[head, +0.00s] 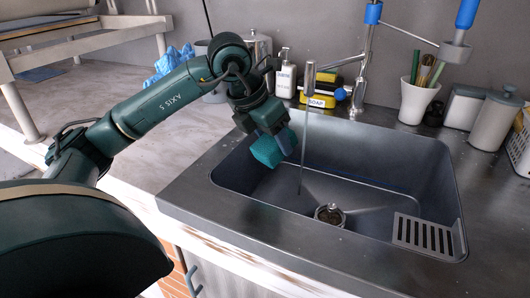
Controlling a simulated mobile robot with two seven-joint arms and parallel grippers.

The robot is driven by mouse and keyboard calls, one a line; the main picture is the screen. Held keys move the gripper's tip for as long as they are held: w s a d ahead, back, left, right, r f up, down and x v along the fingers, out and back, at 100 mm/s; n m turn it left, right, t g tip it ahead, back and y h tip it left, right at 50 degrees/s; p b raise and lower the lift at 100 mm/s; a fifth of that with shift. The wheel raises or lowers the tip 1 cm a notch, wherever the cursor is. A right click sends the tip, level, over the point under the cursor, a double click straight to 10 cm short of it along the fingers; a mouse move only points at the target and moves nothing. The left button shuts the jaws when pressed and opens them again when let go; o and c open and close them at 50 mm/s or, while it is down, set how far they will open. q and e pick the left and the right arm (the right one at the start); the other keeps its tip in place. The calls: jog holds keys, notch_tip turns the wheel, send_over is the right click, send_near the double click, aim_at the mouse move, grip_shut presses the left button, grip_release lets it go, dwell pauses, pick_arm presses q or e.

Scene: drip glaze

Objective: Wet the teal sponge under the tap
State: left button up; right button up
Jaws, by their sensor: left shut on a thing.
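The teal sponge (267,151) is held by my left gripper (272,133) over the left part of the sink basin (370,165). The fingers are shut on it, and the sponge hangs tilted below them. The tap (310,80) has a spout end above the basin, to the right of the sponge. A thin stream (302,150) runs down from the spout into the basin. The sponge is to the left of this stream, with a gap between them in the picture. My right gripper is not in view.
A drain (329,215) and a slotted plate (422,234) are in the sink. Behind it stand a soap bottle (284,75), a yellow soap item (322,92) and a white cup with brushes (416,100). Canisters (494,120) stand at right. Blue gloves (170,63) lie at the back left.

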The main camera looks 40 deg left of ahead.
pick_arm(q)
jog(key=a+n, duration=0.1)
jog(key=n+y+b, duration=0.1)
jog(key=n, duration=0.1)
jog(key=shift+a+f+n+t+y, duration=0.1)
jog(key=shift+a+n+t+y, duration=0.2)
jog(key=shift+a+t, duration=0.1)
jog(key=shift+w, duration=0.3)
jog(key=w+f+p, duration=0.2)
jog(key=w+p, duration=0.1)
jog(key=w, duration=1)
jog(key=shift+w+a+f+p, duration=0.2)
jog(key=shift+f+p, duration=0.15)
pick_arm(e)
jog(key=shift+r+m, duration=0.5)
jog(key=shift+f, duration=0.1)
pick_arm(q)
jog(key=shift+d, duration=0.15)
jog(key=shift+d, duration=0.45)
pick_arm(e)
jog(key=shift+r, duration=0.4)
